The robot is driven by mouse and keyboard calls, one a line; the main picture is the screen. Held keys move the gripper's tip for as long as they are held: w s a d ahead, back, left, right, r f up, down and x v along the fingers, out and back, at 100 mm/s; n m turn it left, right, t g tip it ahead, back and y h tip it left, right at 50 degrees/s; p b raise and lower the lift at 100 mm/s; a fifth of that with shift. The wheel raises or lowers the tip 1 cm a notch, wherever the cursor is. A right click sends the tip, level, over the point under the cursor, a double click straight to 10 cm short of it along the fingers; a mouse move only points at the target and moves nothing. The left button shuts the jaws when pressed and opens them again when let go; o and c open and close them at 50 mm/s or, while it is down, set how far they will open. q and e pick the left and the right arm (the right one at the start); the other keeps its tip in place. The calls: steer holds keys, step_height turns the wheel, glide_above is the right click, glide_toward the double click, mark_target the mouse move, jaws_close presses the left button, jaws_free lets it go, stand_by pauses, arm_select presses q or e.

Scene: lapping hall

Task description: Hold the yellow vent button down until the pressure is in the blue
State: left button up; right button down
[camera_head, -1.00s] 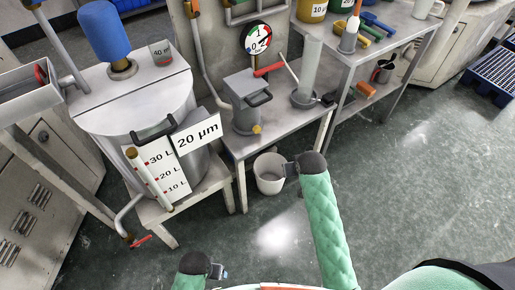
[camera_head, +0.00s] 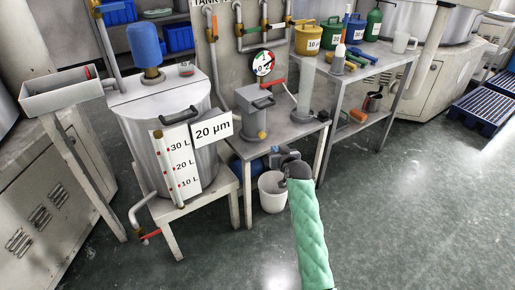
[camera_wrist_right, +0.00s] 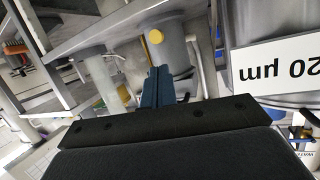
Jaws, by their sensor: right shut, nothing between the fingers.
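The yellow vent button (camera_head: 262,134) sits low on the front of a grey canister (camera_head: 251,112) on the metal bench. The round pressure gauge (camera_head: 263,63) is above and behind it, with coloured zones; its needle is too small to read. My right gripper (camera_head: 274,152) is shut and empty, below and slightly right of the button, apart from it. In the right wrist view, the shut blue fingers (camera_wrist_right: 158,84) point toward the canister, and the yellow button (camera_wrist_right: 156,37) shows beyond their tips with a gap. My left gripper is out of view.
A large tank (camera_head: 165,130) labelled 20 µm stands left of the canister. A red-handled lever (camera_head: 272,83) and a clear cylinder (camera_head: 304,92) are right of the canister. A white bucket (camera_head: 272,194) is on the floor below my right gripper.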

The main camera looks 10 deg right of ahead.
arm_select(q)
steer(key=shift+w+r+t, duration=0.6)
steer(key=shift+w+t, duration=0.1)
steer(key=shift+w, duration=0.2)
arm_select(e)
steer(key=shift+w+d+r+n+t, duration=0.1)
steer(key=shift+w+r+n+t, duration=0.05)
steer(key=shift+r+t, duration=0.25)
steer(key=shift+w+d+r+n+t, duration=0.15)
steer(key=shift+r+t, duration=0.15)
steer(key=shift+r, duration=0.2)
glide_toward(262, 135)
steer(key=w+r, duration=0.3)
steer(key=w, duration=0.1)
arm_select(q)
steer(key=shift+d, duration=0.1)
arm_select(e)
steer(key=shift+w+d+f, duration=0.1)
steer(key=shift+w+f, duration=0.5)
steer(key=shift+f, duration=0.2)
steer(key=shift+w+d+f, duration=0.1)
steer(key=shift+w+f, duration=0.5)
steer(key=shift+f, duration=0.25)
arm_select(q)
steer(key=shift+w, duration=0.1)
